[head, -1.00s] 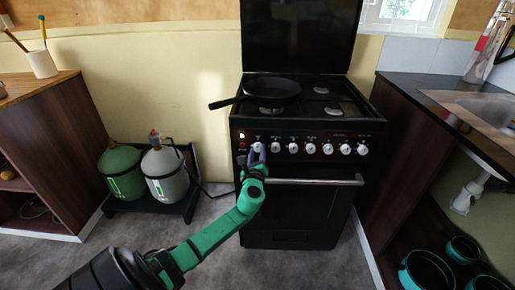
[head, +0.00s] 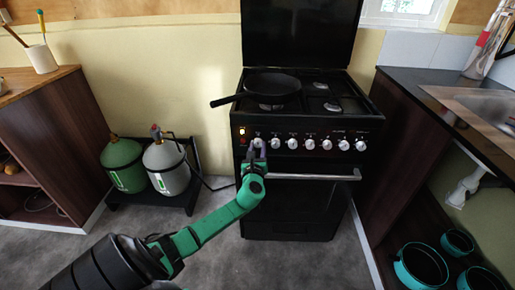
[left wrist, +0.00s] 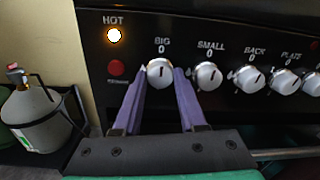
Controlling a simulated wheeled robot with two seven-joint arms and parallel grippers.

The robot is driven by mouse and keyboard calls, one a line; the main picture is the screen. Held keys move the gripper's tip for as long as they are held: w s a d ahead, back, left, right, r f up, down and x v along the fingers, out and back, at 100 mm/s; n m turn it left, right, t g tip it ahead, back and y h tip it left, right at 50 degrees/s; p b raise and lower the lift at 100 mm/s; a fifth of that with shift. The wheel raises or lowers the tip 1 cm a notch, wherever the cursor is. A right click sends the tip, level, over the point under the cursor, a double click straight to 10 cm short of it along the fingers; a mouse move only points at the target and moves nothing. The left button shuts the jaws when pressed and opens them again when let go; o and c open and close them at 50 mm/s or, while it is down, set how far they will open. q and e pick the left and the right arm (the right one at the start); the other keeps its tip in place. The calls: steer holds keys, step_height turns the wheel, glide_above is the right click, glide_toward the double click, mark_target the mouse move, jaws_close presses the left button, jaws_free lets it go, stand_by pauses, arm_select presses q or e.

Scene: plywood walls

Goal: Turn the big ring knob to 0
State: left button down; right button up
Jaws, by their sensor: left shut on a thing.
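The big ring knob (left wrist: 160,72) is the white, silver-rimmed knob under the label BIG and a printed 0 in the left wrist view. It is the leftmost knob on the black stove's front panel (head: 308,132). My left gripper (left wrist: 160,74) is shut on it, with one purple finger on each side. In the head view the left gripper (head: 257,148) reaches the panel from below, and its fingers partly cover the knob. A short dark mark on the knob's face looks close to upright, but its exact angle is hard to tell. My right gripper is not in view.
A lit HOT lamp (left wrist: 114,36) and a red button (left wrist: 116,68) sit left of the knob. The small ring knob (left wrist: 208,76) is close on the right. A black pan (head: 272,84) stands on the hob. The oven handle (head: 312,177) runs below the knobs.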

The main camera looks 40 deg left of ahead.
arm_select(q)
steer(key=shift+c, duration=2.3)
jaws_free()
steer(key=shift+a+r, duration=0.1)
steer(key=shift+r, duration=0.1)
steer(key=shift+w+f, duration=0.1)
steer(key=shift+s+d, duration=0.3)
steer(key=shift+s, duration=0.05)
steer(key=p+v, duration=0.1)
steer(key=v, duration=1.2)
steer(key=shift+s+d, duration=0.15)
steer(key=shift+s, duration=0.2)
